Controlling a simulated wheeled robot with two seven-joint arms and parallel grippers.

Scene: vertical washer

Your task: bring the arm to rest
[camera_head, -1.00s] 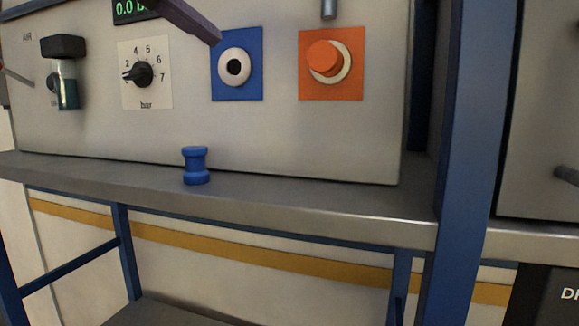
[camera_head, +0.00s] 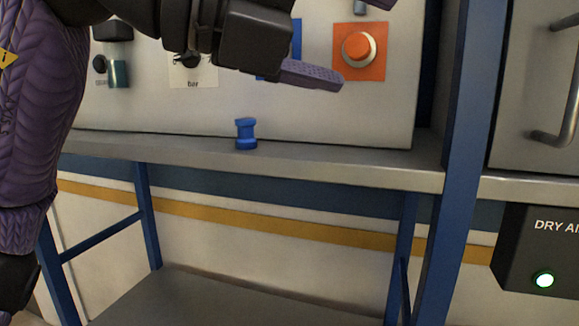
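My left arm (camera_head: 45,110) with its quilted purple sleeve comes in from the left, raised in front of the grey panel. Its black gripper (camera_head: 362,45) points right, with one purple finger low and the other cut by the top edge. The gripper hides most of the blue square and part of the bar dial (camera_head: 192,78). A blue spool-shaped piece (camera_head: 245,134) stands upright on the metal ledge (camera_head: 340,163), below and apart from the gripper. My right gripper is not in view.
An orange button (camera_head: 358,47) on an orange plate sits close to the fingertips in the picture. A blue post (camera_head: 455,150) rises to the right. Beyond it are a metal handle (camera_head: 560,125) and a DRY AIR box with a lit green light (camera_head: 544,280). A lower shelf (camera_head: 250,300) is clear.

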